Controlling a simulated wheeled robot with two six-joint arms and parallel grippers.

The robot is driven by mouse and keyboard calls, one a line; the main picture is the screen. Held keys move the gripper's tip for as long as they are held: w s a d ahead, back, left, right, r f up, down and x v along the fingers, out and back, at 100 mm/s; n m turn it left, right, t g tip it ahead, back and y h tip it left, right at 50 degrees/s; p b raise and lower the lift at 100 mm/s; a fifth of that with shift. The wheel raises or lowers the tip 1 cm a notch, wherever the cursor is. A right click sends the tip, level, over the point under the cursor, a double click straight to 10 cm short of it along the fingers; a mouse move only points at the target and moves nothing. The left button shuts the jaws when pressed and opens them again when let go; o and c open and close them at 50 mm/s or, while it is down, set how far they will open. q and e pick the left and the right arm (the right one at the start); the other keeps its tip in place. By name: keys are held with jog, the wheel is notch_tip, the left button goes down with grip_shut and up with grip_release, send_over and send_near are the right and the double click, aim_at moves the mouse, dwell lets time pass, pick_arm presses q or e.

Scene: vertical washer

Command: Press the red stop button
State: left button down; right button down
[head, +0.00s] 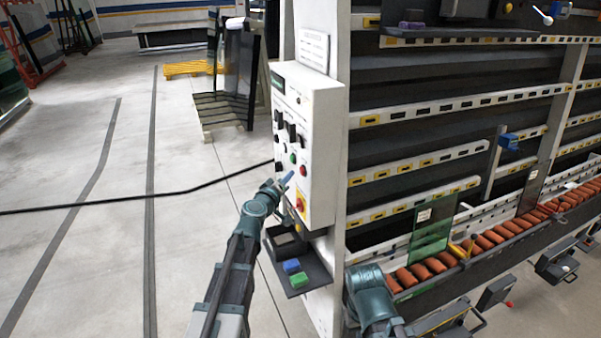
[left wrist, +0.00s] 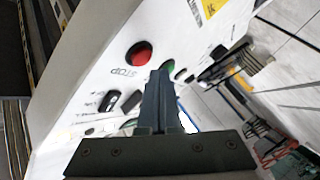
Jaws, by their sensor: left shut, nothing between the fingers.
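The red stop button (head: 303,171) is on the front of a white control box, below and right of the green button (head: 293,158). In the left wrist view the red button (left wrist: 140,53) is fully visible, with the word STOP beside it. My left gripper (head: 288,177) is shut and empty, just in front of the panel, left of the red button. In the left wrist view its fingertips (left wrist: 160,76) overlap the edge of the green button (left wrist: 167,66). Contact with the panel cannot be told. My right gripper is not visible.
The control box (head: 318,140) also has black switches (head: 290,132) and a yellow-red rotary switch (head: 300,205). A dark tray (head: 318,268) with blue and green blocks sits below. The machine's rack (head: 440,110) fills the right; open floor (head: 120,200) lies left.

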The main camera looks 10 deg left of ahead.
pick_arm(q)
jog(key=s+a, duration=0.2)
jog(key=a, duration=0.1)
jog(key=shift+s+a, duration=0.25)
jog(key=shift+a, duration=0.05)
dwell(0.5)
jog(key=s+d+f+m+g+h+b, duration=0.1)
jog(key=s+d+f+m+g+h, duration=0.2)
jog(key=d, duration=0.4)
jog(key=s+d+f+m+g, duration=0.3)
jog(key=s+d+f, duration=0.2)
jog(key=d+f, duration=0.15)
jog(key=s+d+f+m+g+h+b, duration=0.1)
jog(key=s+d+f+m+g+h, duration=0.2)
jog(key=d, duration=0.4)
jog(key=s+d+f+m+g+y, duration=0.2)
jog(key=s+d+f+g+y, duration=0.15)
jog(key=s+f, duration=0.55)
jog(key=s+a+f+g+y, duration=0.1)
jog(key=s+a+g+y, duration=0.1)
jog(key=s, duration=0.5)
jog(key=s+a+f+g+y+b, duration=0.1)
jog(key=s+a+g+y, duration=0.2)
jog(key=s, duration=0.4)
jog(key=shift+a+f+m+y+b, duration=0.2)
jog(key=shift+a+m+y+b, duration=0.1)
jog(key=shift+a+y, duration=0.5)
jog(key=shift+d, duration=0.2)
